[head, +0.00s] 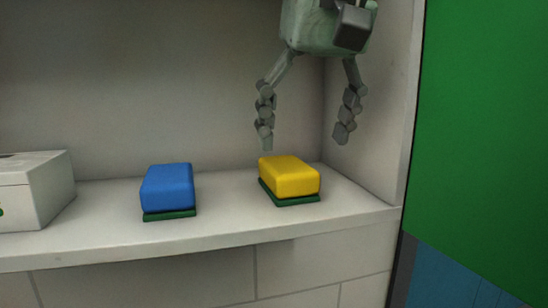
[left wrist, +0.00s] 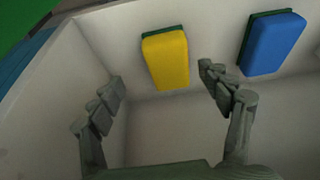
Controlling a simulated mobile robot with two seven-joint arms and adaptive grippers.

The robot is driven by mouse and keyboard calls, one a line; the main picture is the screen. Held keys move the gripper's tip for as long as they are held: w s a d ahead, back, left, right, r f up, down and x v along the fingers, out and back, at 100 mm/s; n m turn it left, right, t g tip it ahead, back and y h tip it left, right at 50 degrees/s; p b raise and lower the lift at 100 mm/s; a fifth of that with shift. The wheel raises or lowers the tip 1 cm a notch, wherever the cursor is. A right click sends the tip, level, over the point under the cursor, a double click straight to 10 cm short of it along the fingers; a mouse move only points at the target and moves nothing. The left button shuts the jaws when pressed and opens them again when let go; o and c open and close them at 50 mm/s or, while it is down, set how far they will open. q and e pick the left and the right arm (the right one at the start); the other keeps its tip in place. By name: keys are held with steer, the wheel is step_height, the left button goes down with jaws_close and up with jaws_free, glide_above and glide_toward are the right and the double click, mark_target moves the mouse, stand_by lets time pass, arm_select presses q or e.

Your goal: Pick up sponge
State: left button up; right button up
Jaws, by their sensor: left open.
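A yellow sponge with a dark green base (head: 290,178) lies on the white shelf near its right end. A blue sponge with a green base (head: 168,188) lies to its left on the same shelf. My left gripper (head: 304,144) hangs from above with its fingers spread, above the yellow sponge, empty. In the left wrist view the yellow sponge (left wrist: 166,60) appears beyond and between the open fingers (left wrist: 160,90), and the blue sponge (left wrist: 272,43) is at the upper right, outside them. My right gripper is not in view.
A white box (head: 35,190) stands at the left end of the shelf (head: 230,226). The alcove's right side wall (head: 372,100) is close to my left gripper. A large green panel (head: 490,120) stands right of the alcove. Bare shelf lies between the sponges.

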mark_target(289, 165)
arm_select(q)
steer(key=shift+w+a+r, duration=0.3)
steer(key=shift+w+a, duration=0.05)
steer(key=shift+w, duration=0.1)
steer(key=shift+w+a+f, duration=0.1)
steer(key=shift+w+f, duration=0.05)
steer(key=shift+f, duration=0.1)
steer(key=shift+x, duration=0.85)
steer(key=x, duration=0.5)
steer(key=shift+a, duration=0.3)
steer(key=shift+c, duration=0.4)
steer(key=c, duration=1)
